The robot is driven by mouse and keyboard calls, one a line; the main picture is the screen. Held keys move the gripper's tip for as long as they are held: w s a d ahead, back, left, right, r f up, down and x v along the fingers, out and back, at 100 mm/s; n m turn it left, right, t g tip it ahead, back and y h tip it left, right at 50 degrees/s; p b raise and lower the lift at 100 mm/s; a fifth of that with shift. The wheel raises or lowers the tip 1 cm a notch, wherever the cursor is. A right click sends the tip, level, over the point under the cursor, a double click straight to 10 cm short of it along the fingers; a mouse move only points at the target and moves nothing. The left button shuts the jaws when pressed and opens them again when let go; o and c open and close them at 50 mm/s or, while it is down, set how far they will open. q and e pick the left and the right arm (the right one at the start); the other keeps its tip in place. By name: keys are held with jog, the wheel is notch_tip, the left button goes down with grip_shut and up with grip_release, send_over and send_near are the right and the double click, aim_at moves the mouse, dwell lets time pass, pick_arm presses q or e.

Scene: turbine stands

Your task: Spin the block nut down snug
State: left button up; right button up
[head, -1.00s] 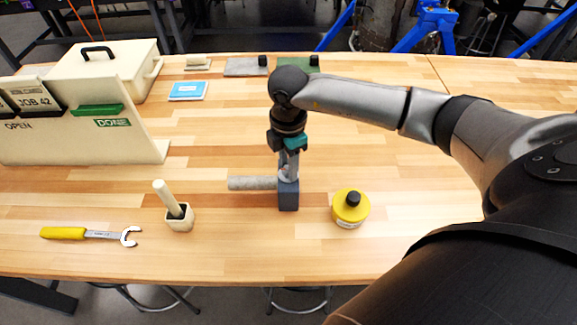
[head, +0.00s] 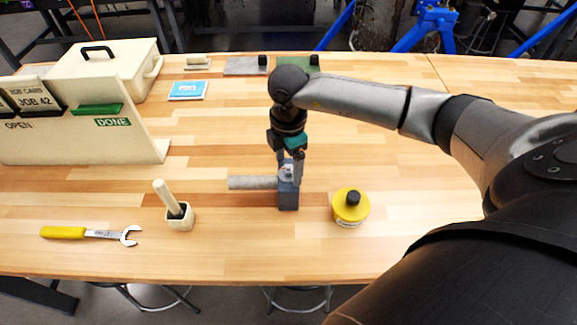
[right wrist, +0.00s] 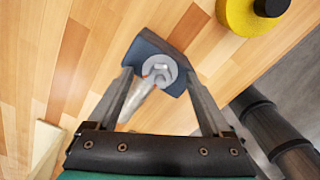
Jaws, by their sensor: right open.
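A dark blue-grey block (head: 287,199) stands on the wooden bench with a grey cylindrical bar (head: 250,182) reaching out from its left side. On top of the block, in the right wrist view (right wrist: 146,52), sits a silver nut (right wrist: 160,72) on a round, washer-like face. My right gripper (head: 289,180) points down over the block. Its fingers are open, one on either side of the nut, also in the right wrist view (right wrist: 158,80). Whether they touch the block's top is unclear. My left gripper is not in view.
A yellow round container (head: 350,206) with a black cap stands close right of the block. A cream cup (head: 180,218) holding a stick and a yellow-handled wrench (head: 92,233) are at left. A job-card board (head: 70,140) stands back left. Bench between is clear.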

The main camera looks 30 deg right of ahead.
aim_at(289, 168)
jog(key=shift+r+p, duration=2.15)
jog(key=shift+r, duration=0.4)
